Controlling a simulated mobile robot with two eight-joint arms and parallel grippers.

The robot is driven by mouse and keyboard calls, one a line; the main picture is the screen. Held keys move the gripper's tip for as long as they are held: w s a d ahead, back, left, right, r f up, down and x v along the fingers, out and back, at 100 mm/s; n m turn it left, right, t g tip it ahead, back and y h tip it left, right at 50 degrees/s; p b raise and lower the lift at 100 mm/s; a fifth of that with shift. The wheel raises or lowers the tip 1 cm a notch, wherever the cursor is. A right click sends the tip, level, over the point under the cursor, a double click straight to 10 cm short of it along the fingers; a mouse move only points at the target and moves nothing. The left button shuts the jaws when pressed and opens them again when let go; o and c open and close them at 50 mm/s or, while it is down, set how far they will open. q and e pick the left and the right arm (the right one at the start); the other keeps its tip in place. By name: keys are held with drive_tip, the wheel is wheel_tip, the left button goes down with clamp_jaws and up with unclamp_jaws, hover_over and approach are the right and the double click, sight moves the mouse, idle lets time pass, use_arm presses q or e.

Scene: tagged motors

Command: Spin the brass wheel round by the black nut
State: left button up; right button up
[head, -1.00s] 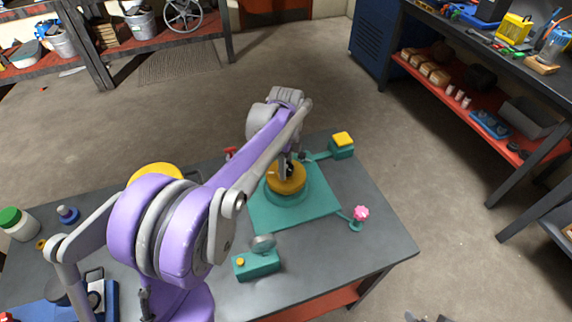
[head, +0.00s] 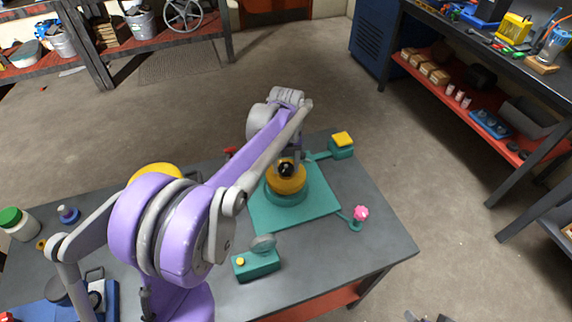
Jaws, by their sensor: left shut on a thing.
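The brass wheel (head: 288,184) lies flat on a round teal base (head: 290,199) that stands on a teal plate (head: 318,208) on the grey table. The black nut (head: 286,170) shows at the middle of the wheel's top. My left gripper (head: 288,162) reaches down from above at the nut and is shut on it; the fingertips are small and partly hidden by the wrist. My left arm crosses the table from the lower left. My right gripper is not in view.
A teal box with a yellow top (head: 342,145) stands behind the plate. A pink knob (head: 361,213) stands at its right. A teal box with a grey disc (head: 256,264) is in front. A white jar with a green lid (head: 18,223) stands at the far left.

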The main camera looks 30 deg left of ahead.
use_arm(q)
drive_tip(key=o, duration=1.3)
